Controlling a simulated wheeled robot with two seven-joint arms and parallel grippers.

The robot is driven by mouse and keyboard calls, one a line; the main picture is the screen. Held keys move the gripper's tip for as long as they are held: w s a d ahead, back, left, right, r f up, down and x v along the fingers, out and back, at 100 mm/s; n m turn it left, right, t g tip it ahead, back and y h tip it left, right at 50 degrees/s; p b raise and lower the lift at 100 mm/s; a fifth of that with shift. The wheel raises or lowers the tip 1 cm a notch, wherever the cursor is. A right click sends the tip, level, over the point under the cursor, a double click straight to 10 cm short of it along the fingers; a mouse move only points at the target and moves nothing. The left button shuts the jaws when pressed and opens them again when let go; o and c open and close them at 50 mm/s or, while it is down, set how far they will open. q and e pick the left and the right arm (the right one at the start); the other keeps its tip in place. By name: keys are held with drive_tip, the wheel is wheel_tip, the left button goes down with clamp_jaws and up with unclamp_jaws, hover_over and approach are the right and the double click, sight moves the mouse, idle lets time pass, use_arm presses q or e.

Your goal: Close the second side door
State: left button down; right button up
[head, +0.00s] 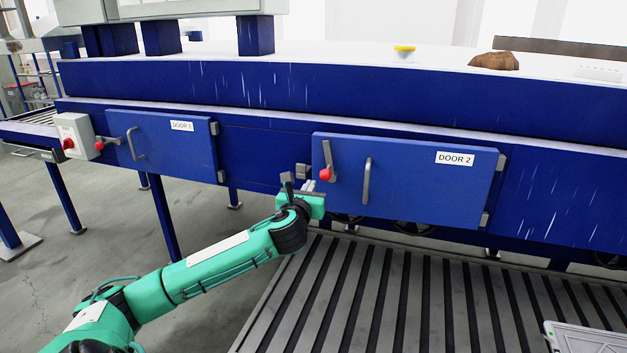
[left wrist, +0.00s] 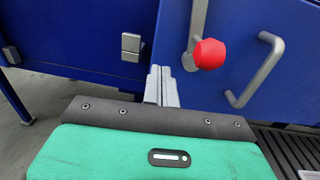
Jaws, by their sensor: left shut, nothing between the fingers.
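The second side door is a blue panel labelled DOOR 2 (head: 420,180), with its hinges at the right edge. It carries a grey bar handle (head: 367,181) and a lever that points down to a red knob (head: 326,174). The knob (left wrist: 210,54) and handle (left wrist: 258,72) also show in the left wrist view. A grey catch (left wrist: 131,46) sits on the frame left of the door's edge. I cannot tell if the door is flush. My left gripper (head: 290,184) is shut and empty, below the catch by the door's lower left corner; its fingertips (left wrist: 161,84) point at that edge. My right gripper is out of view.
A blue door labelled DOOR 1 (head: 163,146) is on the left, its lever lying about level. A grey switch box (head: 74,135) is beside it. A slatted platform (head: 400,290) lies below door 2. A brown lump (head: 494,61) lies on the white top.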

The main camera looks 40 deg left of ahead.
sight(316, 175)
use_arm(q)
drive_tip(key=x, duration=0.3)
drive_tip(key=shift+w+a, duration=0.1)
drive_tip(key=shift+w, duration=0.2)
drive_tip(key=shift+w+a, duration=0.2)
drive_tip(key=shift+w, duration=0.1)
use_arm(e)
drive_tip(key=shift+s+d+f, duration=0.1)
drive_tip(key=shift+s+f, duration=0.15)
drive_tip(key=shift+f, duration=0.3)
